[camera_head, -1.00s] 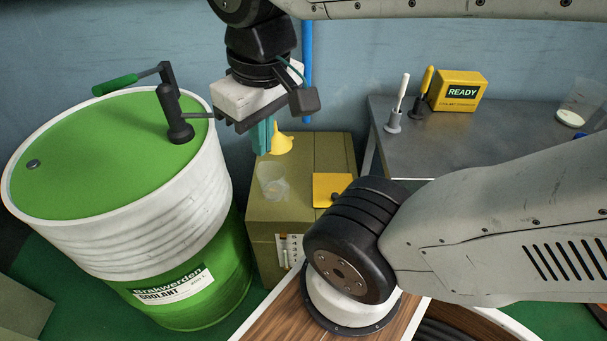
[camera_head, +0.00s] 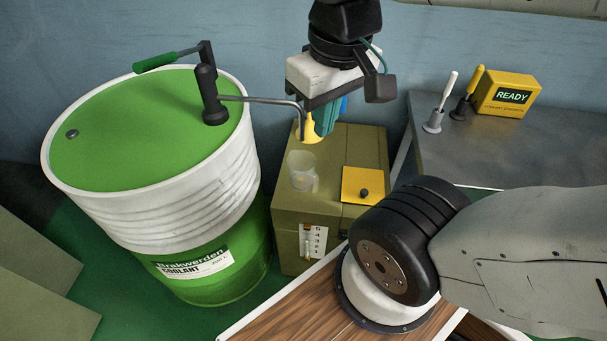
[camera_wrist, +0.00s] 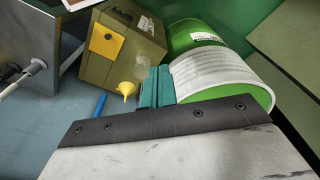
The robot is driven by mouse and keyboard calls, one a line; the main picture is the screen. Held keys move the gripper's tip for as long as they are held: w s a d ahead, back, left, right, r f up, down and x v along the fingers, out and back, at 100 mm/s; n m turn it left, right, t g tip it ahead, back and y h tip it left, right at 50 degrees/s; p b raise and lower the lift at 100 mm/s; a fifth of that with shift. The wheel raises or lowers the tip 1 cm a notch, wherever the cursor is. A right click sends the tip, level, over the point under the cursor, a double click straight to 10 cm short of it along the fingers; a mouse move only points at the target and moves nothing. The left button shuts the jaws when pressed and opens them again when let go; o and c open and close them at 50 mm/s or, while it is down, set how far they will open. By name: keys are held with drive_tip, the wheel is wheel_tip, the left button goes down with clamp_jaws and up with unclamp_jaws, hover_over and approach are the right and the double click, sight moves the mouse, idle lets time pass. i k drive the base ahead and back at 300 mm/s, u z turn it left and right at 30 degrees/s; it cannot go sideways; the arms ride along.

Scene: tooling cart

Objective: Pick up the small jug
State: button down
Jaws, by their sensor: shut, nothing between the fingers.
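A small translucent jug (camera_head: 302,172) stands upright on top of the olive box (camera_head: 350,150). In the wrist view the jug (camera_wrist: 141,67) shows faintly on the box, beside the fingers. My gripper (camera_head: 325,122) has teal fingers pointing down, shut and empty. In the head view they are above and to the right of the jug, near a yellow funnel (camera_head: 306,132), and apart from the jug. My gripper (camera_wrist: 157,76) also shows shut in the wrist view. Fine details of the jug, such as a handle, cannot be told.
A green and white coolant drum (camera_head: 180,180) with a pump (camera_head: 210,100) stands left; its spout reaches over the funnel. A yellow flap (camera_head: 362,184) lies on the box. A grey bench (camera_head: 455,150) at right holds two handled tools and a yellow READY box (camera_head: 508,92).

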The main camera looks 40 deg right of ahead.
sight(301, 181)
drive_tip(key=z, duration=0.5)
drive_tip(key=k, duration=1.15)
drive_tip(key=z, duration=0.55)
drive_tip(key=i, duration=0.7)
drive_tip(key=u, duration=0.15)
